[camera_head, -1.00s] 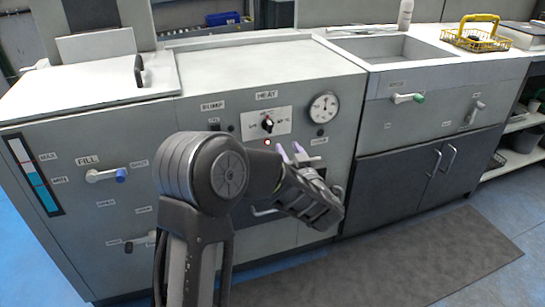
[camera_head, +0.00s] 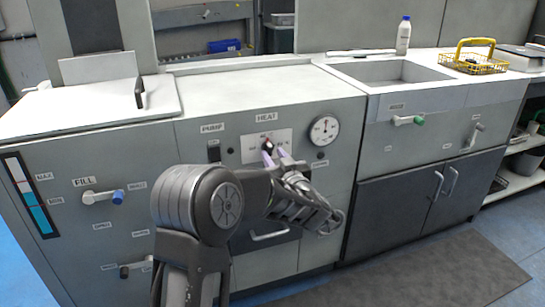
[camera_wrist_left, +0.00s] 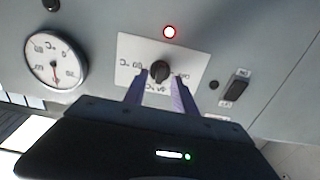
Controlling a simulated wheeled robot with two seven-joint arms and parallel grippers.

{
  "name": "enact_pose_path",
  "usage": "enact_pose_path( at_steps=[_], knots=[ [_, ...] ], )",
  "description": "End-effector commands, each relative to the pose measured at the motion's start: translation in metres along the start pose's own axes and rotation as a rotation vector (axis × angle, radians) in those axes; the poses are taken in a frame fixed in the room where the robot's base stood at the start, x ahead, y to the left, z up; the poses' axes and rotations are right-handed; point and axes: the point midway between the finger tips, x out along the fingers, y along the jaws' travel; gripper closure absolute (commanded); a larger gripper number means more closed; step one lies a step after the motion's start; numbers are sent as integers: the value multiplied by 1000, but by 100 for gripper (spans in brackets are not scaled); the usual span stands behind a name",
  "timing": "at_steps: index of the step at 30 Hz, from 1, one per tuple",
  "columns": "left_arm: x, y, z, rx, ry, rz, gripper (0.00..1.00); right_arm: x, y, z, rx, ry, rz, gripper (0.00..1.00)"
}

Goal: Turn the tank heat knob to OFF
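The black heat knob (camera_head: 267,146) sits on a white plate (camera_head: 256,141) under the HEAT label on the grey tank front. It also shows in the left wrist view (camera_wrist_left: 160,70), where the picture is upside down and an OFF mark is on the plate at its right. My left gripper (camera_head: 275,153) is open, its pale purple fingertips close to the knob. In the left wrist view the fingers (camera_wrist_left: 159,79) stand on either side of the knob; whether they touch it I cannot tell. The knob's exact pointing is unclear. My right gripper is not in view.
A round temperature gauge (camera_head: 324,130) is right of the plate, and a pump switch (camera_head: 214,151) left of it.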

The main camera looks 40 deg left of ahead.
Motion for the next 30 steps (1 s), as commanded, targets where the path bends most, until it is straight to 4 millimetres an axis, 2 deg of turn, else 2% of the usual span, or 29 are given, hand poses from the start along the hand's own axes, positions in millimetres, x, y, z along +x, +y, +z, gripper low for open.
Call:
enact_pose_path(
  at_steps=[5,13,25,30],
  knots=[
    [14,0,1,0,0,0,67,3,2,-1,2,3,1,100],
    [16,0,0,0,-1,1,67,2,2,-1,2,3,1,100],
    [15,0,0,0,-1,1,100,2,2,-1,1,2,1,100],
    [15,0,0,0,-1,1,100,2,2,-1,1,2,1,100]
  ],
)
